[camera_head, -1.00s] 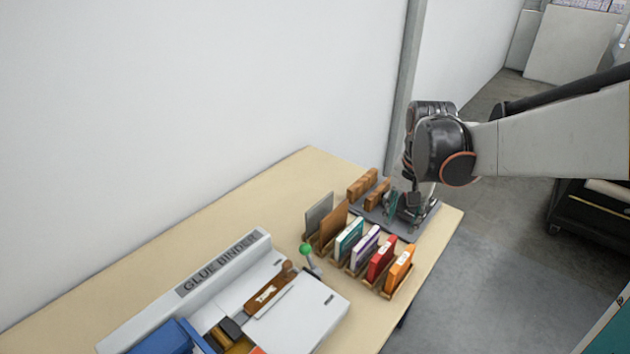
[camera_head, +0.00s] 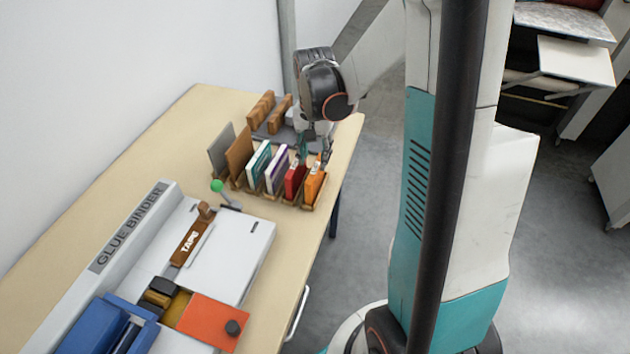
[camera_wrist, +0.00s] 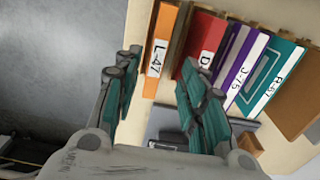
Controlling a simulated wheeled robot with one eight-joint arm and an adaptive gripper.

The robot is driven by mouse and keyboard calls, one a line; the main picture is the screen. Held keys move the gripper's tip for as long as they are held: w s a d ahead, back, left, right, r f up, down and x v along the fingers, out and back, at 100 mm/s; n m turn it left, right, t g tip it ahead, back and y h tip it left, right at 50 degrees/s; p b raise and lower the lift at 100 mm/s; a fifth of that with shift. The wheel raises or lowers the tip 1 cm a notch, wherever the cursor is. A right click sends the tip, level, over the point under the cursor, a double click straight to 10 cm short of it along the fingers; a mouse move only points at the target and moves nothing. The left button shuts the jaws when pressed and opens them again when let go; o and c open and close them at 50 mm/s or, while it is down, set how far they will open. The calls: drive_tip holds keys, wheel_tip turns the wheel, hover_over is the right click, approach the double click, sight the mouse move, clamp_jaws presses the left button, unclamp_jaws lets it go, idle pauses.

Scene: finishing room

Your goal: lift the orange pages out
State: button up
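The orange pages (camera_head: 315,186) stand upright in the last slot at the right end of a wooden rack (camera_head: 284,198), beside the red pages (camera_head: 295,180). In the wrist view the orange pages (camera_wrist: 160,45) carry a white label reading L-47. My gripper (camera_head: 314,158) is above that end of the rack. In the wrist view its teal-padded fingers (camera_wrist: 160,82) are spread wide, with the orange pages lying between them and the red pages (camera_wrist: 199,45) near the right finger. I cannot tell whether a finger touches anything.
Purple-white (camera_head: 277,168) and teal (camera_head: 259,162) pages stand left of the red ones, then brown and grey boards. A grey tray with wooden blocks (camera_head: 262,106) is behind. The glue binder (camera_head: 140,225) fills the table's front left. A green-knobbed lever (camera_head: 217,186) stands near the rack.

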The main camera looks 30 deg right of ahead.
sight(315, 168)
drive_tip(key=f, duration=0.1)
drive_tip(key=f+b, duration=0.1)
drive_tip(key=f, duration=0.1)
drive_tip(key=f+b, duration=0.1)
drive_tip(key=f, duration=0.1)
drive_tip(key=shift+s+a+f, duration=0.1)
drive_tip(key=shift+s, duration=0.3)
drive_tip(key=shift+c, duration=0.3)
clamp_jaws()
